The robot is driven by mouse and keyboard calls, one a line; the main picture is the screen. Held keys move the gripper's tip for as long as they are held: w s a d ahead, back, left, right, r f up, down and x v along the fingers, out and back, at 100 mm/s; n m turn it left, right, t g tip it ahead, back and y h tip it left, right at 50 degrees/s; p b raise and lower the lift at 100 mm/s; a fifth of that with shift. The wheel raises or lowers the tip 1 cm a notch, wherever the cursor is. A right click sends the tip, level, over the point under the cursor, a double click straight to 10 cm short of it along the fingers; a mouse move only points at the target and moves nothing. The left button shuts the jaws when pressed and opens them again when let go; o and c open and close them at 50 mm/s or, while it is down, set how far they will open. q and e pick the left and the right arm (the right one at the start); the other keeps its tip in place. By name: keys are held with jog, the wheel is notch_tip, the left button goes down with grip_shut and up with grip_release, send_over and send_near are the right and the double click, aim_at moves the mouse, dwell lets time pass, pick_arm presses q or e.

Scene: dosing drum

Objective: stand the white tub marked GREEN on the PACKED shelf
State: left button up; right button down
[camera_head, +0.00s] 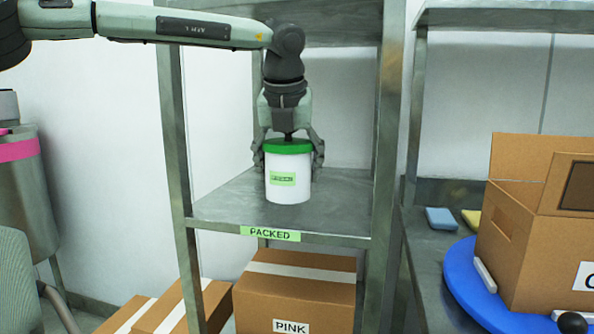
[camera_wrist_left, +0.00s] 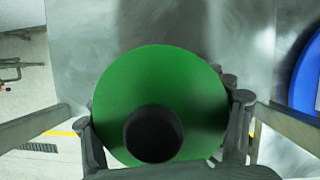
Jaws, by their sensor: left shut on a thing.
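The white tub (camera_head: 289,189) has a green lid and a green label whose print is too small to read surely. It is upright on or just above the PACKED shelf (camera_head: 340,200), near its front edge; I cannot tell whether its base touches. My left gripper (camera_head: 289,150) comes down from above and is shut on the tub, a finger on each side of the lid. In the left wrist view the green lid (camera_wrist_left: 185,85) with a dark round knob fills the middle between the fingers (camera_wrist_left: 165,130). The right gripper is in neither view.
Metal posts (camera_head: 384,130) frame the shelf. Below it are cardboard boxes, one marked PINK (camera_head: 300,285). At right a blue turntable (camera_head: 455,290) bears an open carton (camera_head: 530,240), with a blue sponge (camera_head: 441,218) behind. Bare shelf surrounds the tub. A steel drum (camera_head: 35,190) stands left.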

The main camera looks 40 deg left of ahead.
pick_arm(q)
jog(key=w+a, duration=0.2)
jog(key=w+a+p, duration=0.1)
jog(key=w+a, duration=0.1)
jog(key=w, duration=0.1)
jog(key=w+a+p, duration=0.1)
jog(key=w+a, duration=0.1)
jog(key=w, duration=0.1)
jog(key=shift+w+a, duration=0.15)
jog(key=shift+a, duration=0.15)
jog(key=shift+w+a+f, duration=0.15)
jog(key=shift+w+f, duration=0.05)
notch_tip(320, 180, down, 3)
jog(key=shift+f+p, duration=0.1)
jog(key=shift+p, duration=0.3)
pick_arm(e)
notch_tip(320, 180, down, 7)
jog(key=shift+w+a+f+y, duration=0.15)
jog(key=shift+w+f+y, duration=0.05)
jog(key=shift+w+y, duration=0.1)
pick_arm(q)
jog(key=o, duration=1.2)
jog(key=shift+o, duration=0.2)
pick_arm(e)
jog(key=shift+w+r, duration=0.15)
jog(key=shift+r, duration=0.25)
